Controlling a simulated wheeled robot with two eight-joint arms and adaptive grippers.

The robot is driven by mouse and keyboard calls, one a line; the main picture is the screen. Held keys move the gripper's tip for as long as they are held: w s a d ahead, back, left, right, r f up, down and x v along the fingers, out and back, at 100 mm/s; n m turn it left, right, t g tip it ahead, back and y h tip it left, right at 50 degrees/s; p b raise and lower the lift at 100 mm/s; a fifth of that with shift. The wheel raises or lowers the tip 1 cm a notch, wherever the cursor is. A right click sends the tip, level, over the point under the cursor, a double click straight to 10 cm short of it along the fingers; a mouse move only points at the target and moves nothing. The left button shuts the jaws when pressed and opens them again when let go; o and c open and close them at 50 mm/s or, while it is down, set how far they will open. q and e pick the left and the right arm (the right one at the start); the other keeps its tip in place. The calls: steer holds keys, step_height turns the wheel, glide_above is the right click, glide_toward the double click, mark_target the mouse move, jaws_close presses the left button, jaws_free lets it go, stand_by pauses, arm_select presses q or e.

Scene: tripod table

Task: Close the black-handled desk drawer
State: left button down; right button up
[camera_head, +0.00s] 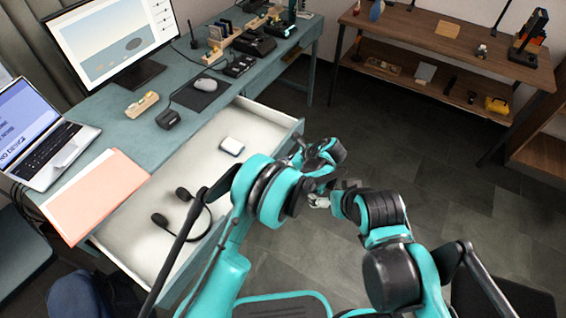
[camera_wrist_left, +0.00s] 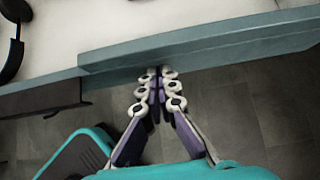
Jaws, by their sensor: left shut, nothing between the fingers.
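The desk drawer (camera_head: 160,217) is pulled out from the teal desk, its pale interior showing. A black headset (camera_head: 184,214) and a small white box (camera_head: 231,146) lie in it. In the left wrist view, the teal drawer front (camera_wrist_left: 235,45) crosses the picture, with a dark handle-like bar (camera_wrist_left: 42,98) at left. My left gripper (camera_wrist_left: 160,76) is shut and empty, its tips at the drawer front's outer face; contact cannot be told. In the head view it is near the drawer's far front corner (camera_head: 294,152). My right gripper (camera_head: 319,198) is partly hidden by the arms; its jaws are unclear.
A laptop (camera_head: 42,128), a pink folder (camera_head: 97,194), a monitor (camera_head: 110,40) and a mouse (camera_head: 206,84) sit on the desk (camera_head: 125,106). A wooden shelf (camera_head: 440,45) stands at the back right. The dark floor (camera_head: 400,130) between is clear.

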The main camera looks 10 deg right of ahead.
stand_by(0.4)
arm_select(q)
glide_above(216, 138)
steer(key=shift+s+d, duration=0.2)
steer(key=shift+s, duration=0.05)
steer(key=shift+w+a+r, duration=0.15)
steer(key=shift+a, duration=0.1)
steer(key=shift+a, duration=0.1)
stand_by(0.3)
